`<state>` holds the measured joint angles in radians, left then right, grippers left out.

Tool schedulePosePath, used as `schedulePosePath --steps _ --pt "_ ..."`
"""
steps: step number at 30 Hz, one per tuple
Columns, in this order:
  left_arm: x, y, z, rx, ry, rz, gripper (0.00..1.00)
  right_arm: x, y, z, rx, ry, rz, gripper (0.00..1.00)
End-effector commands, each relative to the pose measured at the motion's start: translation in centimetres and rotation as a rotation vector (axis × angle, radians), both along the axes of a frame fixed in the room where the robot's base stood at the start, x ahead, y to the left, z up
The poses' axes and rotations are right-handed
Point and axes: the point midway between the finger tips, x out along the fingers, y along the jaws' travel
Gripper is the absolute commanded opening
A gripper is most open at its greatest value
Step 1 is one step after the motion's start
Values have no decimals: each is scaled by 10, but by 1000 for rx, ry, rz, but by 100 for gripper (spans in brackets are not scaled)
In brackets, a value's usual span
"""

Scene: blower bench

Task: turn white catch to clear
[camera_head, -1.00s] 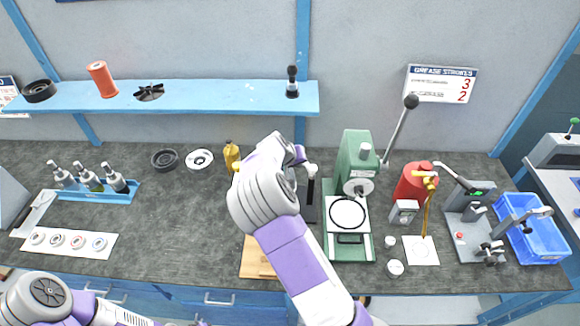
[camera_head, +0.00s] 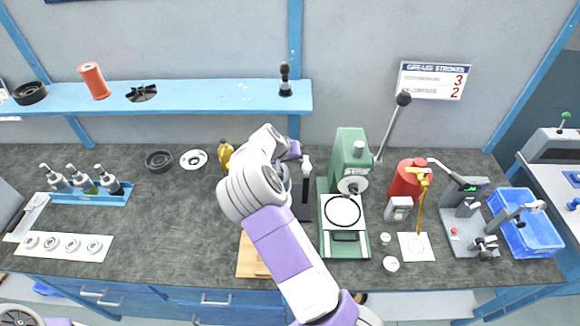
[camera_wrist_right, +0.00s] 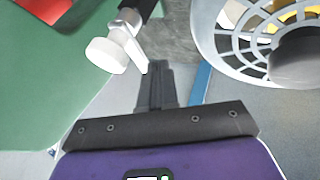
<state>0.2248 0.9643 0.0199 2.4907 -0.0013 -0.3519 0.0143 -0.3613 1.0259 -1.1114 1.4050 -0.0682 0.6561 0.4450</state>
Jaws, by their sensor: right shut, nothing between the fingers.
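A white catch (camera_wrist_right: 108,56) with a round white knob and a pale arm shows at the upper left of the right wrist view, beside the green machine. What seems to be its white top (camera_head: 307,164) shows in the head view on a dark upright post. My right gripper (camera_wrist_right: 155,72) is shut and empty, its dark fingers just right of and below the knob, with a small gap seen. In the head view my right gripper (camera_head: 296,152) is mostly hidden behind my own wrist.
A grey round grille (camera_wrist_right: 272,40) is right of the fingers. The green press (camera_head: 349,160) with its long lever stands close on the right. A red canister (camera_head: 408,180) is beyond it. A blue shelf (camera_head: 200,96) runs behind.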

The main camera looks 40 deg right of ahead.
Motion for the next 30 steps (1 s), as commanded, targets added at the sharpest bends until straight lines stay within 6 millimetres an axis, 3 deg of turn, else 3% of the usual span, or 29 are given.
schedulePosePath --steps 21,26,30 --pt "0 0 -1 0 0 0 43 -12 12 1 -1 0 1 0" --pt "0 0 10 0 0 0 43 -12 19 15 0 1 1 0" --pt "0 0 27 0 0 0 43 -12 34 37 0 -1 2 0"
